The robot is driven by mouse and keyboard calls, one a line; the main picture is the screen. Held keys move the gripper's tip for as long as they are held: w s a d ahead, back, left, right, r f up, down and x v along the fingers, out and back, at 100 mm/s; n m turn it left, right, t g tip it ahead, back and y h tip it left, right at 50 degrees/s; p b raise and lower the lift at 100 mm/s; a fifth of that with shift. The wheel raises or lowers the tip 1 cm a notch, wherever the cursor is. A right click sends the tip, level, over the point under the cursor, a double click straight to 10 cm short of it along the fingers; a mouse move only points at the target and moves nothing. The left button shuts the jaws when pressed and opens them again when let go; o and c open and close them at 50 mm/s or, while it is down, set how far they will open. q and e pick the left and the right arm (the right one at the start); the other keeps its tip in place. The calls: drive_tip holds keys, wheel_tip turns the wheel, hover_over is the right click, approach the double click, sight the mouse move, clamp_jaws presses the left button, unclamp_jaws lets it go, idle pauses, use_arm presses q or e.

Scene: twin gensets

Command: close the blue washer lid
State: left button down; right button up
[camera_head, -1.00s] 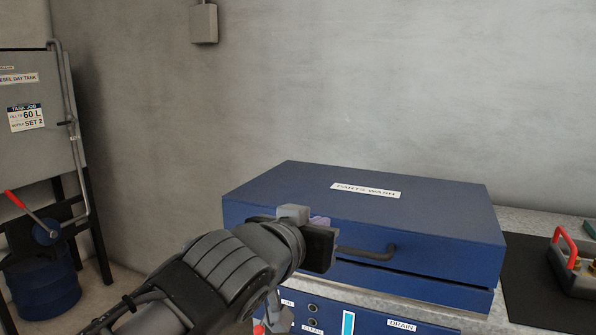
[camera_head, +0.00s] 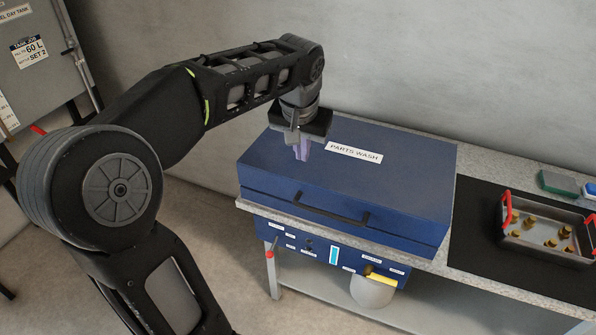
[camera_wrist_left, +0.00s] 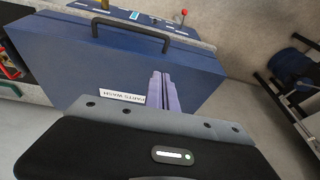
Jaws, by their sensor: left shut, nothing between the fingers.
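The blue washer lid (camera_head: 405,175) lies level on the blue washer, with a thin seam along its front and no clear gap. Its top carries a "PARTS WASH" label (camera_head: 354,153), and a black handle (camera_head: 330,213) is on its front. My left gripper (camera_head: 302,153) points down over the left part of the lid top, its lilac fingers shut and empty. In the left wrist view the fingers (camera_wrist_left: 162,92) reach over the lid (camera_wrist_left: 205,70), beside the label; I cannot tell whether they touch it. My right gripper is not in view.
On the bench right of the washer, a metal tray (camera_head: 545,240) with red handles holds several brass parts on a black mat (camera_head: 482,235). A green-and-grey block (camera_head: 558,183) lies behind it. A grey tank (camera_head: 40,55) stands at the far left.

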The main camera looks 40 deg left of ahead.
sight(299, 196)
use_arm(q)
drive_tip(key=shift+s+d+f, duration=0.15)
drive_tip(key=shift+s, duration=0.25)
drive_tip(key=x, duration=0.4)
drive_tip(key=s+p+x, duration=0.1)
drive_tip(key=x, duration=0.4)
drive_tip(key=p+x, duration=0.1)
drive_tip(key=x, duration=0.3)
drive_tip(key=shift+s+f, duration=0.2)
drive_tip(key=shift+f, duration=0.35)
